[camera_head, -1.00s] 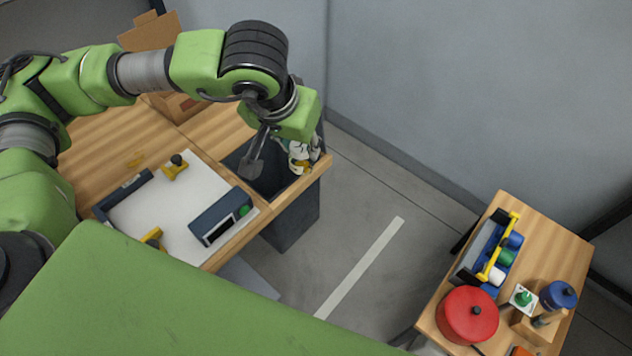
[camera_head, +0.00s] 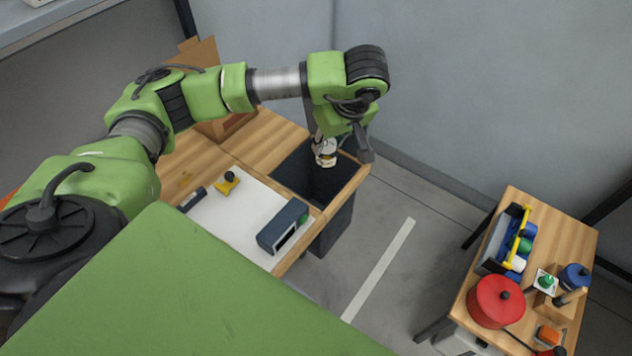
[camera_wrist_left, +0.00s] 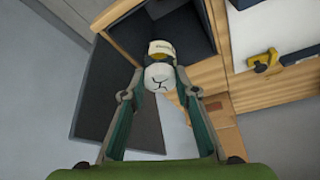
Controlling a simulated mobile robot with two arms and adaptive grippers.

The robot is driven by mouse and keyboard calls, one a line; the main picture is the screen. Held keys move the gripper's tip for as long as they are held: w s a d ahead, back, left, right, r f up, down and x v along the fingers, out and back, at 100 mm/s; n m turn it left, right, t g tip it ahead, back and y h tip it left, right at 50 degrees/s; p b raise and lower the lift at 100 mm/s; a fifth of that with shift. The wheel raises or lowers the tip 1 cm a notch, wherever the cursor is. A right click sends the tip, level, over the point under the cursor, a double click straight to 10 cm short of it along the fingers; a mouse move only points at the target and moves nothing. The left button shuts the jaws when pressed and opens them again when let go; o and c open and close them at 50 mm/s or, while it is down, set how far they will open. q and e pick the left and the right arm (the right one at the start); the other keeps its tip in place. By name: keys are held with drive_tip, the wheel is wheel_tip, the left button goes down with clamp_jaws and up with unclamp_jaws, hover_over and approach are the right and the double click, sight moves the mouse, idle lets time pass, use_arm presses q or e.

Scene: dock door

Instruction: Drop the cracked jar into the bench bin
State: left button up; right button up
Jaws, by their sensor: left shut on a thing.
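The cracked jar (camera_head: 325,151) is white with a dark and yellowish band. In the left wrist view the jar (camera_wrist_left: 160,76) shows a dark crack line on its pale end. My left gripper (camera_wrist_left: 158,88) is shut on it, one finger on each side. In the head view my left gripper (camera_head: 338,136) is partly hidden by its own wrist. The bench bin (camera_head: 297,178) is a dark, square-mouthed bin set into the bench end. The jar appears over the far part of its mouth; its height above the rim is unclear. My right gripper is not in view.
The wooden bench (camera_head: 262,140) holds a white mat (camera_head: 232,217), a dark boxed device (camera_head: 283,226) and a yellow-and-black piece (camera_head: 228,183). A cardboard box (camera_head: 205,75) stands behind. Open floor lies between.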

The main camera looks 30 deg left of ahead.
use_arm(q)
drive_tip(key=shift+w+a+f+n+g+p, duration=0.15)
drive_tip(key=shift+a+n+g, duration=0.1)
drive_tip(key=shift+a+n, duration=0.25)
drive_tip(key=shift+s+a+f+n+g+p, duration=0.15)
drive_tip(key=shift+a+n+g, duration=0.1)
drive_tip(key=shift+a+n, duration=0.25)
wheel_tip(320, 180, down, 7)
drive_tip(key=a+n+b, duration=0.2)
drive_tip(key=n, duration=0.1)
drive_tip(key=shift+s+a+f+g+b, duration=0.2)
drive_tip(key=shift+s+a+g+b, duration=0.1)
drive_tip(key=shift+s+g, duration=0.1)
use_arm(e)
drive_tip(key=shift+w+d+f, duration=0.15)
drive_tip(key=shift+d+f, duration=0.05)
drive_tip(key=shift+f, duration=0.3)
use_arm(q)
drive_tip(key=o, duration=1.2)
drive_tip(key=shift+y, duration=0.3)
drive_tip(key=shift+o, duration=0.3)
